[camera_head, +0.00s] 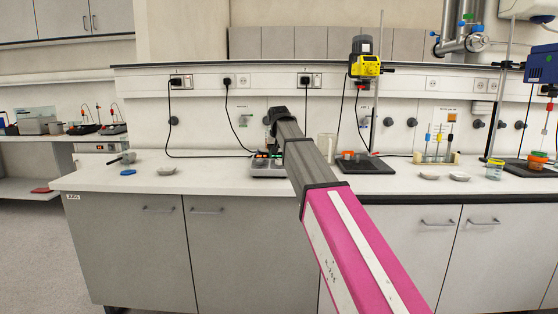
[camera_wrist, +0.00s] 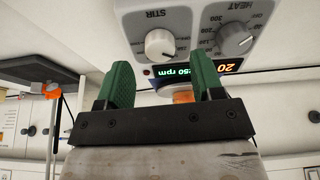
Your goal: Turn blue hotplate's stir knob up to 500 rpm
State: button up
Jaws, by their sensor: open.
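In the wrist view, a pale control panel (camera_wrist: 197,14) fills the top, its lettering upside down. It has a white stir knob (camera_wrist: 160,44) with a dark pointer mark and a grey heat knob (camera_wrist: 236,38). A lit green readout (camera_wrist: 172,71) shows about 250 rpm, partly hidden by my fingers, with an orange readout (camera_wrist: 230,66) beside it. My gripper (camera_wrist: 162,72) is open, its two green fingers spread and empty, apart from the stir knob. In the head view, the hotplate (camera_head: 268,170) is partly hidden by my arm; I cannot tell its colour.
A glass beaker (camera_head: 327,148) and a black stand base (camera_head: 366,165) are right of my arm. A blue lid (camera_head: 128,172) lies left.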

aim_at(279, 160)
jog(key=shift+x, duration=1.7)
jog(key=shift+r, duration=0.1)
jog(key=c, duration=0.9)
jog(key=shift+m, duration=0.3)
jog(key=shift+m+h, duration=0.3)
jog(key=shift+m, duration=2.3)
jog(key=o, duration=0.9)
